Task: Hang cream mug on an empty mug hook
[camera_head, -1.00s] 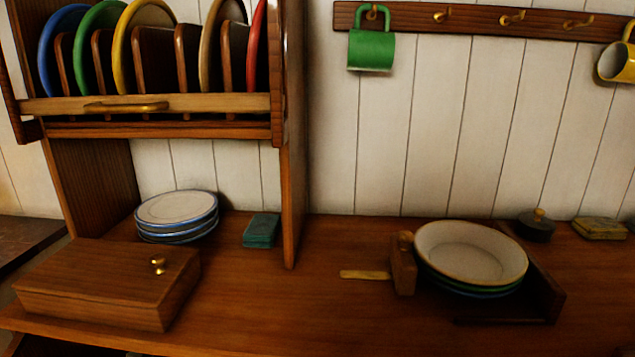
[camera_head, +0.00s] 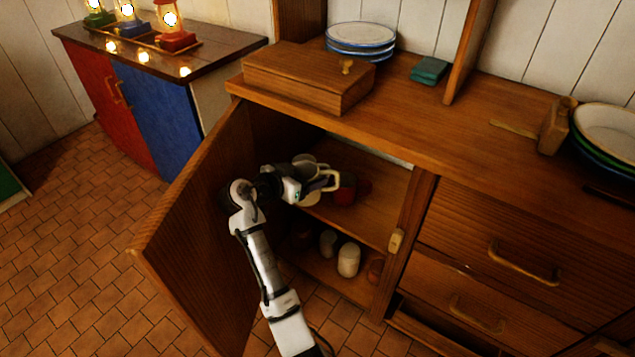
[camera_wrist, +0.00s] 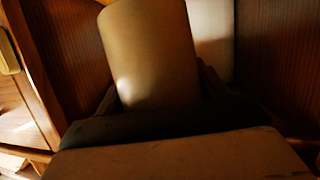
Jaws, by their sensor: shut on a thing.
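The cream mug (camera_wrist: 150,55) fills the upper middle of the wrist view as a plain cylinder, partly shaded, with its lower end hidden behind my gripper's dark body. In the head view, my gripper (camera_head: 322,184) is at the upper shelf of the open cabinet. It is shut on the cream mug, which shows there only as pale patches around the fingers; its handle is hard to make out. The mug hooks are out of view now.
A dark red mug (camera_head: 345,190) stands close right of my gripper. Several jars, one cream (camera_head: 348,260), stand on the lower shelf. The open cabinet door (camera_head: 195,215) is left of my arm, the countertop (camera_head: 440,130) above. Lanterns (camera_head: 170,22) stand on the far-left cupboard.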

